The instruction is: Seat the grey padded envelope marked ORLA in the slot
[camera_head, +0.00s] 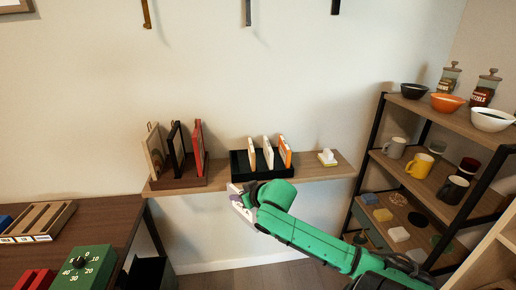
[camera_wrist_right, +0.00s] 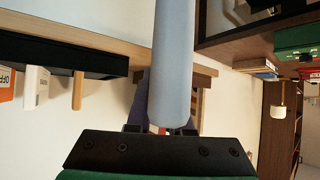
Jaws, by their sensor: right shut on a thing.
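My right gripper (camera_head: 246,203) is shut on a pale grey, flat thing, the padded envelope (camera_head: 237,196), in front of the shelf's edge. In the right wrist view the envelope (camera_wrist_right: 173,65) is seen edge-on, standing out from between the fingers; no ORLA marking can be read. A black slotted holder (camera_head: 240,168) on the wall shelf carries several upright thin items, white, cream and orange. In the wrist view the holder (camera_wrist_right: 70,54) is left of the envelope and apart from it. My left gripper is not in view.
The wall shelf (camera_head: 330,172) also bears a brown stand (camera_head: 180,183) with upright frames on the left and a small white-and-yellow thing (camera_head: 327,157) on the right. A rack (camera_head: 445,205) with bowls and mugs stands at right. A dark desk (camera_head: 105,215) with a green timer (camera_head: 85,268) is at left.

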